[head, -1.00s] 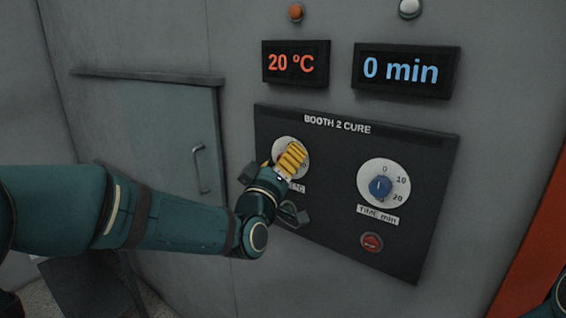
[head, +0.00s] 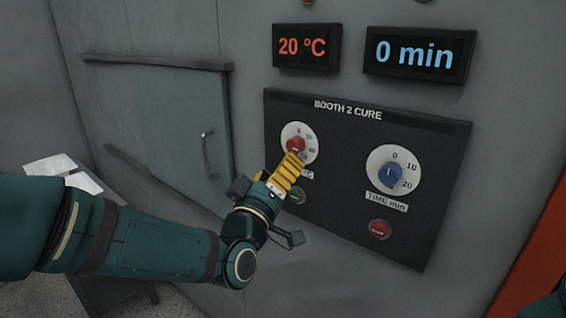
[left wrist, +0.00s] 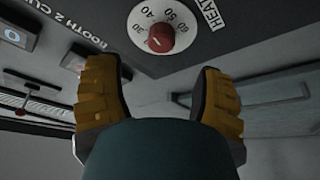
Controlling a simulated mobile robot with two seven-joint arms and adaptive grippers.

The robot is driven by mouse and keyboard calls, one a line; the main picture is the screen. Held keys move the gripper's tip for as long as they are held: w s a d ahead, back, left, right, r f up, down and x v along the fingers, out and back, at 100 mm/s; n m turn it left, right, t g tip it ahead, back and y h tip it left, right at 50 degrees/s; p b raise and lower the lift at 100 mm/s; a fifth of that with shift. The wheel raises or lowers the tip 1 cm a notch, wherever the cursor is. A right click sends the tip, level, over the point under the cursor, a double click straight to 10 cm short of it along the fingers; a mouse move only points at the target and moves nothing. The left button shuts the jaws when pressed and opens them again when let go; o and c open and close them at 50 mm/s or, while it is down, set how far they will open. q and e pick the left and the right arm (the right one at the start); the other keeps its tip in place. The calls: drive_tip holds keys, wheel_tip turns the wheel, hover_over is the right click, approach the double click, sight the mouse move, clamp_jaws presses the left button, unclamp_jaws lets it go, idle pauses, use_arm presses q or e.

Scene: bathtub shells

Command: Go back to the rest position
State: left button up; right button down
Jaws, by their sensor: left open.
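My left gripper (head: 290,172) has yellow fingers and is just below the red temperature knob (head: 296,145) on the dark "BOOTH 2 CURE" panel (head: 340,195). In the left wrist view its two fingers (left wrist: 158,100) are spread apart with nothing between them. The red knob (left wrist: 161,38) sits in front of them on its white dial, clear of the fingers. My right gripper is not in view; only a bit of dark arm shows at the bottom right corner of the head view.
The panel also has a blue time knob (head: 390,173), a red stop button (head: 379,229) and a green button (head: 297,195). Displays read 20 °C (head: 306,47) and 0 min (head: 419,54). A grey door (head: 165,130) with a handle is left. White sheets (head: 62,172) lie behind my left arm.

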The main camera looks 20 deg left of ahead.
use_arm(q)
drive_tip(key=shift+f, duration=0.15)
drive_tip(key=w+d+f+m+g+h, duration=0.15)
drive_tip(key=f+g, duration=0.35)
drive_tip(key=f, duration=0.8)
drive_tip(key=d+f+m+g+y, duration=0.15)
drive_tip(key=f+g, duration=0.25)
drive_tip(key=f, duration=1)
drive_tip(key=s+d+f+m+g+h, duration=0.1)
drive_tip(key=s+d+f+g, duration=0.1)
drive_tip(key=s+f+g, duration=0.3)
drive_tip(key=s+d+f+m+g+h, duration=0.1)
drive_tip(key=s+f+g, duration=0.4)
drive_tip(key=s+f, duration=0.7)
wheel_tip(320, 180, down, 6)
drive_tip(key=shift+s+d+r+m+g, duration=0.1)
drive_tip(key=shift+s+d+m+g, duration=0.25)
drive_tip(key=shift+d+m, duration=0.3)
